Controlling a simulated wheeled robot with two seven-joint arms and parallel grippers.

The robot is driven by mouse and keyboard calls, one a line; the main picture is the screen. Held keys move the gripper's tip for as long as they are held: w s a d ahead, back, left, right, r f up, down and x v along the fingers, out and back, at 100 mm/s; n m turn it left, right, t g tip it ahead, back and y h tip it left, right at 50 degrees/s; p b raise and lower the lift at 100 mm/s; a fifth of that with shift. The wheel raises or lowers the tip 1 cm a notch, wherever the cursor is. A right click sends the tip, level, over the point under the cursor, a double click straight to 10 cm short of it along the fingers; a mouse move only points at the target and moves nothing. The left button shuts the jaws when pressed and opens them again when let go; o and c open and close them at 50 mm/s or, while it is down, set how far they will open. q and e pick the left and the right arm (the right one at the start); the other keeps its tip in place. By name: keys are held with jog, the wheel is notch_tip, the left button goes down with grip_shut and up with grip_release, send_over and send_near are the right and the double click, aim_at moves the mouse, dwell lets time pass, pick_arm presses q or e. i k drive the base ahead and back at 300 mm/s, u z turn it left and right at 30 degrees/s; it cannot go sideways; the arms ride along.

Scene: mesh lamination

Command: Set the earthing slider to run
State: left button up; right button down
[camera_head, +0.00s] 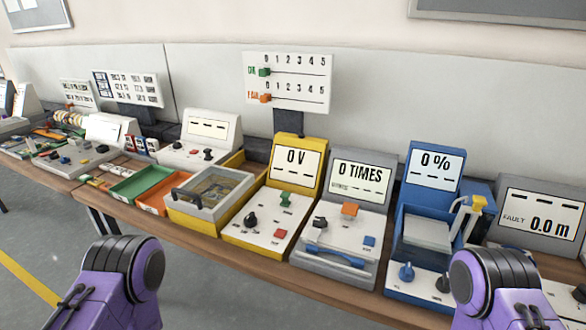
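No control in view carries a readable earthing label, so I cannot tell which one is the earthing slider. The yellow tester (297,163) shows "0 V". The wall board (287,80) has a green slider and an orange slider, both near 0. Purple parts of both my arms show at the bottom corners; neither gripper's fingers are visible.
The blue machine (434,166) showing "0 %" and a grey unit (540,222) reading "FAULT 0.0 m" stand at the right. A lidded yellow case (212,189), green tray (138,185) and orange tray (160,201) stand left. The wooden bench edge (245,266) is closely lined with equipment.

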aim_at(284, 195)
jog(key=z, duration=1.7)
jog(key=k, duration=0.6)
jog(key=u, duration=0.6)
